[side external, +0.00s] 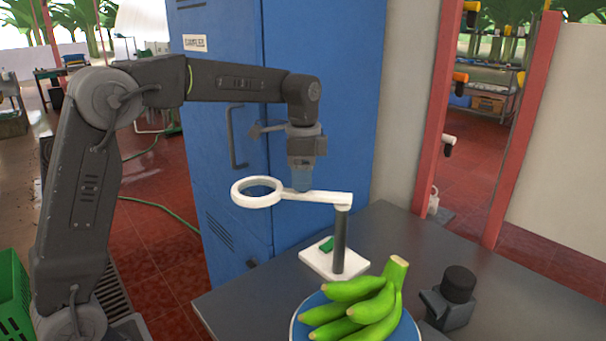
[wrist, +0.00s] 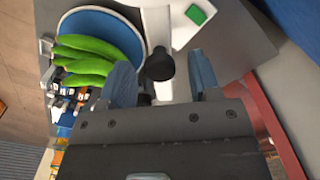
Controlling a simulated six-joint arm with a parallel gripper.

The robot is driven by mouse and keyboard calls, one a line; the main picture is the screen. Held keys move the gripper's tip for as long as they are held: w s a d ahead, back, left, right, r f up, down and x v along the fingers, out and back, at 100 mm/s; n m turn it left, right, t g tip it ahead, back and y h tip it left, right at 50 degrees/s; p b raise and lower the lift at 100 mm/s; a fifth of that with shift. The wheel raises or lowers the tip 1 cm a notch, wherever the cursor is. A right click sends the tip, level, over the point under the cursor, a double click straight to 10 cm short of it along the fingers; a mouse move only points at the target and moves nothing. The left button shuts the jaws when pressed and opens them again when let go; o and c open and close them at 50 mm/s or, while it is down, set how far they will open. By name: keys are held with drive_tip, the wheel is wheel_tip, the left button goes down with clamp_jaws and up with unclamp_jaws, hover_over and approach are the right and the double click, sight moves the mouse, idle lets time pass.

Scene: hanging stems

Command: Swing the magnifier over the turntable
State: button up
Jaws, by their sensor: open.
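The magnifier (side external: 328,197) is a white ring on a flat white arm, held on a dark upright post (side external: 340,243). Its ring points left, away from the blue round turntable (side external: 297,333), which carries green bananas (side external: 362,308). My gripper (side external: 303,184) points down at the magnifier's arm, between ring and post. In the wrist view my open fingers (wrist: 163,80) stand on either side of a white bar (wrist: 155,24). I cannot tell whether they touch it. The turntable (wrist: 133,33) and bananas (wrist: 85,60) are at upper left there.
The post stands on a white base (side external: 312,258) with a small green piece (side external: 327,245). A dark block with a black round knob (side external: 458,284) stands right of the bananas. A blue cabinet (side external: 315,100) rises behind.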

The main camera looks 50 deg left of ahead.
clamp_jaws()
idle(0.6)
